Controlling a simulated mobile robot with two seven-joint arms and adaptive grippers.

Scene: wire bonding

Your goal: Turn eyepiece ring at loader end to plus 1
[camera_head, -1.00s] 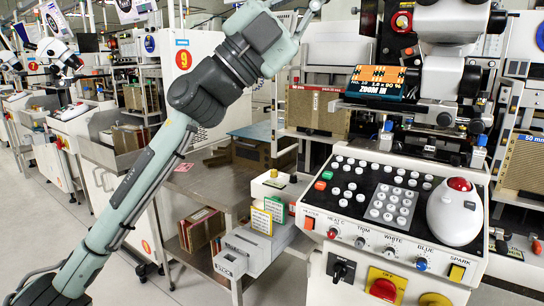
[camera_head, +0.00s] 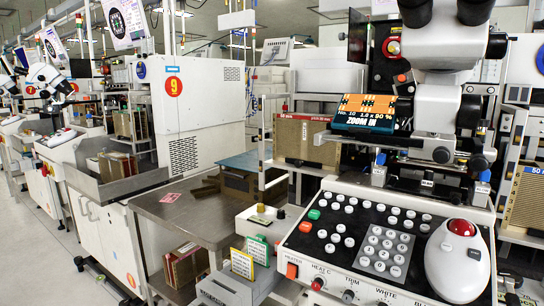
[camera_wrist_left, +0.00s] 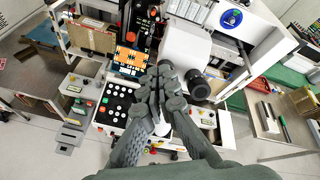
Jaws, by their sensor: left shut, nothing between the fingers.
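The white microscope (camera_head: 440,45) stands at the upper right of the head view. Two black eyepieces, one on the left (camera_head: 415,11) and one on the right (camera_head: 474,11), are cut off by the top edge, and no ring scale is readable. In the left wrist view, my left gripper (camera_wrist_left: 160,80) is shut and empty, above the console beside the white microscope head (camera_wrist_left: 187,45). A black cylinder (camera_wrist_left: 198,84), apparently an eyepiece, shows just right of the fingers. The fingers hide what lies behind them, so contact cannot be judged. My right gripper is not in view.
The console (camera_head: 370,235) with white buttons and a red trackball (camera_head: 461,227) lies below the microscope. A lit screen (camera_head: 366,113) sits left of the microscope. A steel table (camera_head: 185,215) stands left, and floor is open at far left.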

